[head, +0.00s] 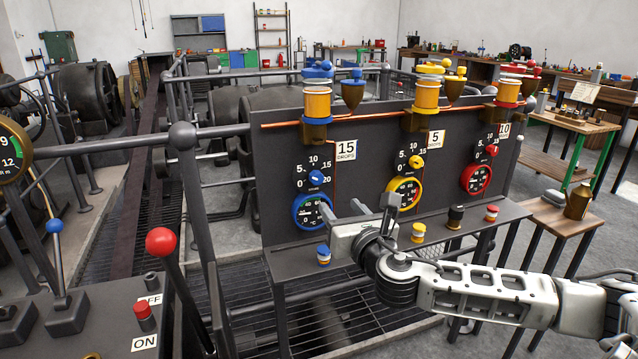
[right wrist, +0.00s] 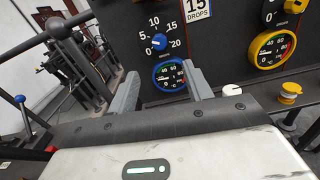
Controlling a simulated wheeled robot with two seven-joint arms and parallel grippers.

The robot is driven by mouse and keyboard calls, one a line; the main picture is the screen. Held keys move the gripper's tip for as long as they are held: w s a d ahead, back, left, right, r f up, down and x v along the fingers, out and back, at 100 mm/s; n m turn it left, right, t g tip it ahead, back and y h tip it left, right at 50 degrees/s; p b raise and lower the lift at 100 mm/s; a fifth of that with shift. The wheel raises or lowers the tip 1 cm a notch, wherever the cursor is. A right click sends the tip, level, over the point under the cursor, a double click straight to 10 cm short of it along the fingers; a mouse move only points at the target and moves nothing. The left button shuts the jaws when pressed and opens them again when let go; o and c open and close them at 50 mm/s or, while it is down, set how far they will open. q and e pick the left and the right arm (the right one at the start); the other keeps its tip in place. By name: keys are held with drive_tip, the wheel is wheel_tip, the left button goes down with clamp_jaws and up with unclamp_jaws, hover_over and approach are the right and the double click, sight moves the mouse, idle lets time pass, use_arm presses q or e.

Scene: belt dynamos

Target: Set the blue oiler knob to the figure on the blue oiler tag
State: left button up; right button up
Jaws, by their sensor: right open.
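The blue oiler knob (head: 316,178) is on the dark upright panel, inside a 0 to 20 scale; it also shows in the right wrist view (right wrist: 159,42). Its pointer is too small to read surely. The blue oiler tag (head: 346,150) reads 15 DROPS and shows partly in the right wrist view (right wrist: 197,8). The blue oiler (head: 317,102) sits above. My right gripper (head: 342,208) is open and empty, in front of the panel and below the knob. In the right wrist view, its fingers (right wrist: 160,72) stand apart on either side of the blue-rimmed gauge. My left gripper is not in view.
A blue-rimmed gauge (head: 312,211) is just below the knob. Yellow (head: 404,192) and red (head: 476,179) gauges with their own knobs are to the right. Small capped pots, such as a blue one (head: 323,255), stand on the shelf below. A red-ball lever (head: 161,241) rises at front left.

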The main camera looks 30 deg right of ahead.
sight(318, 180)
drive_tip(key=x, duration=1.3)
drive_tip(key=shift+w+a, duration=0.1)
drive_tip(key=shift+w, duration=0.15)
drive_tip(key=c, duration=1)
